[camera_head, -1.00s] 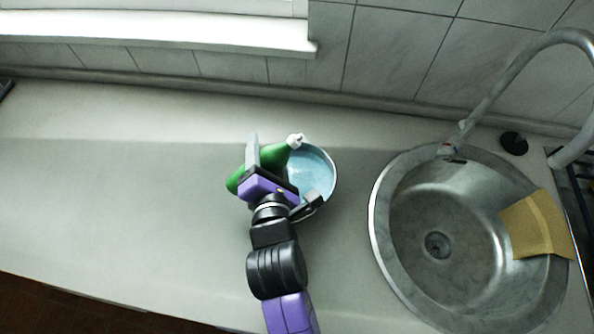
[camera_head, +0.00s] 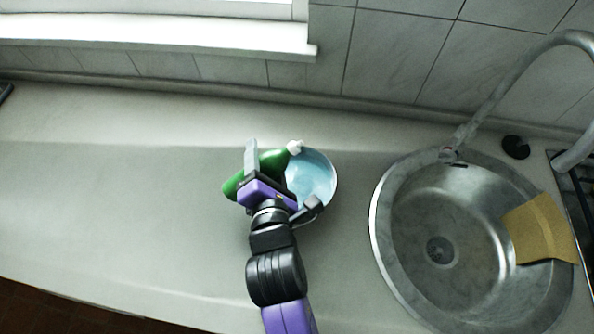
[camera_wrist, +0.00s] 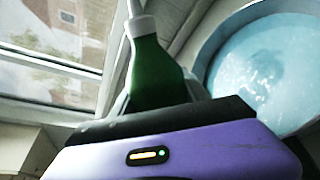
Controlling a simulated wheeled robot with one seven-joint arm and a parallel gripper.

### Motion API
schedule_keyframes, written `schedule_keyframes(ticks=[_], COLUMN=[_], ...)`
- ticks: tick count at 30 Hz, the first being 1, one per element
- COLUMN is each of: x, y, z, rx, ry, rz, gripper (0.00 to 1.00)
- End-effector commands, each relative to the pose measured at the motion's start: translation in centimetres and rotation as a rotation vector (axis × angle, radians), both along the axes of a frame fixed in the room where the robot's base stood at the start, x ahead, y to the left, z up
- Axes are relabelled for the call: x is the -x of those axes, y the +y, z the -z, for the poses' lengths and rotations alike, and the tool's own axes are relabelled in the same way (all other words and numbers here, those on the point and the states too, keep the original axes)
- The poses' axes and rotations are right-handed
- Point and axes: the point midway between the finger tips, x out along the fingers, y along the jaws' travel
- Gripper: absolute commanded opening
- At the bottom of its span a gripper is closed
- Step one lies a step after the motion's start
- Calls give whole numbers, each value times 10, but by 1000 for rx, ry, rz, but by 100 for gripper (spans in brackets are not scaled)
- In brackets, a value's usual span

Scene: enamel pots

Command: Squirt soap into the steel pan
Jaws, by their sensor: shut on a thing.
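A green soap bottle (camera_head: 235,184) with a white nozzle lies tilted in my gripper (camera_head: 262,172), which is shut on it. Its nozzle points up and right, over the left rim of the pan (camera_head: 314,178). The pan stands on the counter and holds a pale blue liquid; its lower left part is hidden by my gripper. In the wrist view the bottle (camera_wrist: 157,75) rises from the jaws with its white cap at the top, and the pan (camera_wrist: 262,70) shows at the right.
A round metal sink (camera_head: 465,215) with a yellow cloth (camera_head: 541,230) on its right side lies right of the pan. A curved tap (camera_head: 500,85) stands behind it. The counter (camera_head: 110,200) left of my gripper is clear.

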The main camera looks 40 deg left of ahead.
Motion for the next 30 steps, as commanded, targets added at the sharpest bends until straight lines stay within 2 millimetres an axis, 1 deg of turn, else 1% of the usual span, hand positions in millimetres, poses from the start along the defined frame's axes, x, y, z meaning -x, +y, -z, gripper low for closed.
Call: schedule_keyframes(ticks=[30], x=[3], y=[2], z=[4], rx=[-29], ry=[44], rz=[-1], gripper=[0])
